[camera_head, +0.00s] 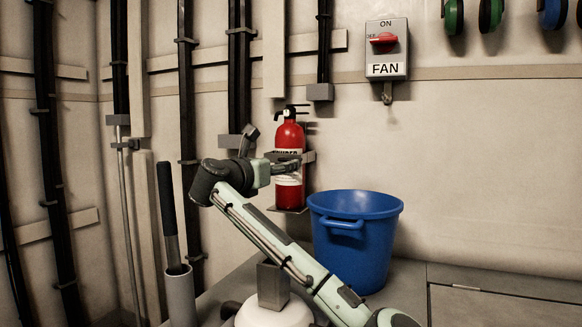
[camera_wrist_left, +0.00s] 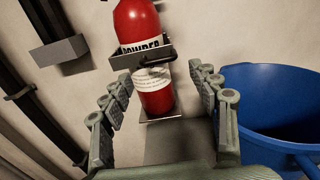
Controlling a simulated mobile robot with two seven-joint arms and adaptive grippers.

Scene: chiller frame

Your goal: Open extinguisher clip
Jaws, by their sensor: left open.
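A red fire extinguisher (camera_head: 289,137) with a black handle stands upright on a small wall shelf. A grey clip (camera_wrist_left: 137,50) with a dark latch (camera_wrist_left: 157,59) runs across its front, just below the "POWDER" lettering, and looks closed. In the head view my left gripper (camera_head: 285,164) is in front of the extinguisher at clip height and hides part of the clip. In the left wrist view the left gripper (camera_wrist_left: 160,74) is open and empty, its fingers spread to either side of the extinguisher (camera_wrist_left: 155,95). I cannot tell whether a finger touches it. My right gripper is not in view.
A blue bucket (camera_head: 362,250) stands close to the right of the extinguisher. A grey tube (camera_head: 180,297) holding a black-handled tool stands at lower left. A fan switch box (camera_head: 387,50) hangs on the upper wall. Dark vertical pipes (camera_head: 187,120) line the wall at left.

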